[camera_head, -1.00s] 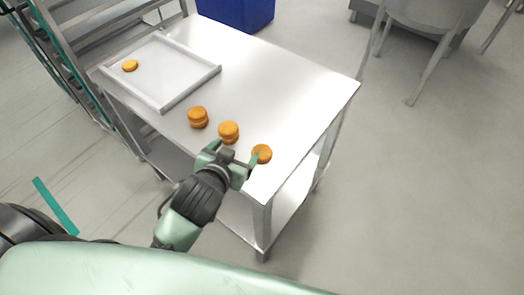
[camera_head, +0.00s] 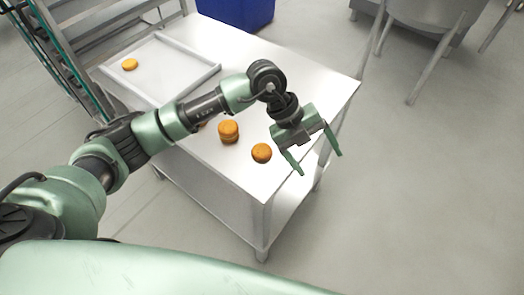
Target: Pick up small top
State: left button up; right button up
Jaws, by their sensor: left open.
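A small orange-brown round piece (camera_head: 262,152) lies alone near the front right edge of the metal table. A stack of two such rounds (camera_head: 228,131) stands to its left. Another stack is almost wholly hidden behind my left arm; only a sliver of orange shows. One round (camera_head: 130,64) lies on the tray. My left gripper (camera_head: 318,164) is open and empty, to the right of the lone round, over the table's right edge, fingers pointing down. My right gripper is not in view.
The shallow metal tray (camera_head: 196,82) sits at the table's left. The metal table (camera_head: 300,70) has free room at the back right.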

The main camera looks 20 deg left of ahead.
aim_at(262, 150)
pick_arm(q)
jog(key=w+a+n+y, duration=0.1)
jog(key=a+y, duration=0.1)
jog(key=a, duration=0.3)
jog(key=w+a+n+y, duration=0.1)
jog(key=w+a+y, duration=0.1)
jog(key=a, duration=0.3)
jog(key=w+a+f+y, duration=0.1)
jog(key=a+y, duration=0.2)
jog(key=a, duration=0.2)
jog(key=shift+w+n+t, duration=0.4)
jog(key=shift+a+f, duration=0.1)
jog(key=shift+f, duration=0.25)
jog(key=f+p, duration=0.1)
jog(key=f, duration=0.1)
jog(key=f+p, duration=0.1)
jog(key=f, duration=0.1)
jog(key=f+p, duration=0.1)
jog(key=f, duration=0.1)
jog(key=shift+s+f, duration=0.15)
jog(key=shift+s, duration=0.15)
jog(key=shift+f, duration=0.3)
jog(key=c, duration=1)
